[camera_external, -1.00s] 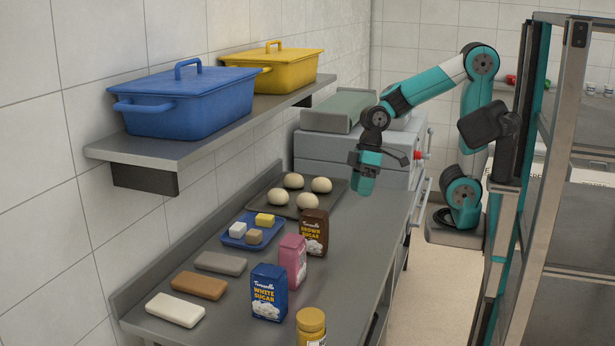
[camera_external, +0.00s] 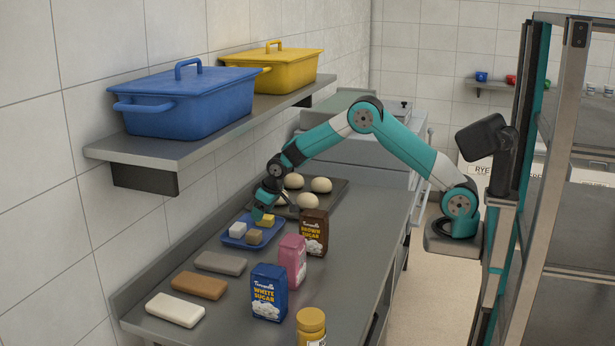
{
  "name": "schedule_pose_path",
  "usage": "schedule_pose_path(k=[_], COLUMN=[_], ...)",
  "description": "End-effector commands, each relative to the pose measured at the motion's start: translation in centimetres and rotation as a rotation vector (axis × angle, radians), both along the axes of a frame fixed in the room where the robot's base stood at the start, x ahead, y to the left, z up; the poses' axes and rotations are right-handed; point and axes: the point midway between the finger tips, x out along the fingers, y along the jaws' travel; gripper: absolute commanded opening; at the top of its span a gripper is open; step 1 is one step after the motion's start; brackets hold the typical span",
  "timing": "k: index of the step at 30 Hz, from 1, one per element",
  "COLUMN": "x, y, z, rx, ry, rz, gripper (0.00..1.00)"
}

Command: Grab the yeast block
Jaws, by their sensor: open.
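A small blue tray (camera_external: 272,238) on the counter holds three small blocks. They are a white block (camera_external: 238,229) at the left, a yellow block (camera_external: 266,221) at the back and a tan-brown block (camera_external: 254,237) at the front. The tan-brown one looks most like the yeast block, though no label shows. My gripper (camera_external: 263,213) is open and points down at the back of the tray, close above or beside the yellow block. It partly hides that block. I cannot tell whether it touches it.
Dough balls (camera_external: 320,185) on a dark baking tray (camera_external: 337,193) lie just behind. A brown sugar bag (camera_external: 314,233), a pink bag (camera_external: 292,262) and a white sugar bag (camera_external: 268,292) stand to the right. A shelf (camera_external: 165,151) with lidded bins overhangs the counter at left.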

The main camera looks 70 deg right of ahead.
Motion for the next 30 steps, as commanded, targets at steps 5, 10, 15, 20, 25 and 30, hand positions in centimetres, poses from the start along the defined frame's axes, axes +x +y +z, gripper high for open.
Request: schedule_pose_path(k=[5,10,15,20,25,30], x=[1.3,1.8,2.3,3.1,3.7,3.7], y=[0.0,-0.1,-0.1,-0.2,-0.2,-0.2], z=[-3.0,-4.3,-5.7,-8.0,-9.1,-9.2], rx=[0.000,0.001,0.001,0.001,0.001,0.001], ry=[0.003,0.000,0.004,0.003,0.000,-0.001], rz=[0.000,0.000,0.000,0.000,0.001,0.001], gripper=[0.61,0.61,0.61,0.61,0.61,0.61])
